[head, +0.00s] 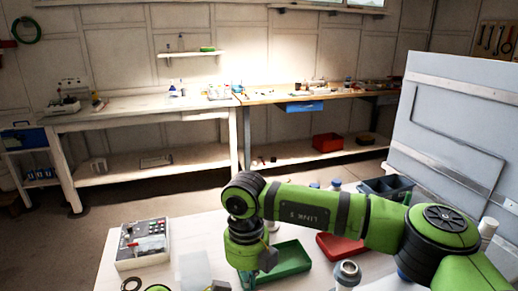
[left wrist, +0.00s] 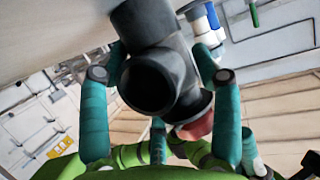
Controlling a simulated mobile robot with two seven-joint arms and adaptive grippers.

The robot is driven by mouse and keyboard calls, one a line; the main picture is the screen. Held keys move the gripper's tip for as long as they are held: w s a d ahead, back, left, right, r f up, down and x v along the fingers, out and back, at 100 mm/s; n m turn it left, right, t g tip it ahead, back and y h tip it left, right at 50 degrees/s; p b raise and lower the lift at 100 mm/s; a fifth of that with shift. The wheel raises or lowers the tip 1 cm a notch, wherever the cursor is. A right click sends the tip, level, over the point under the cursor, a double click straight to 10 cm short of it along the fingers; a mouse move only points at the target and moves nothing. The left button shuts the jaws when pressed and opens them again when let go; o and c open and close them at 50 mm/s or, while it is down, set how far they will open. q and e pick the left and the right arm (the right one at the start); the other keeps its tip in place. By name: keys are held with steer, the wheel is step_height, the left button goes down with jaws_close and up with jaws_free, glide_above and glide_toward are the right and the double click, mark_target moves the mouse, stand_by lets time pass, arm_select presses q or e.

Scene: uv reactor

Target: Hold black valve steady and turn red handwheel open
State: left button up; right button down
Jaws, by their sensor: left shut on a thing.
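The black valve (left wrist: 160,62), a dark pipe fitting with a round open end, fills the middle of the left wrist view. My left gripper (left wrist: 160,75) is shut on it, with teal dark-tipped fingers on both sides. A red part (left wrist: 197,125), probably the red handwheel, shows just below the valve and is mostly hidden. More teal and green parts lie around it; I cannot tell whether they belong to my right gripper. In the head view my right arm reaches in from the right and its wrist points down; its fingers are not clear. The valve is not recognisable there.
A large grey panel (head: 455,130) stands at the right. Workbenches line the back wall.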

step_height(320, 180, up, 6)
steer(key=shift+w, duration=0.15)
stand_by(0.5)
steer(key=shift+a, duration=0.1)
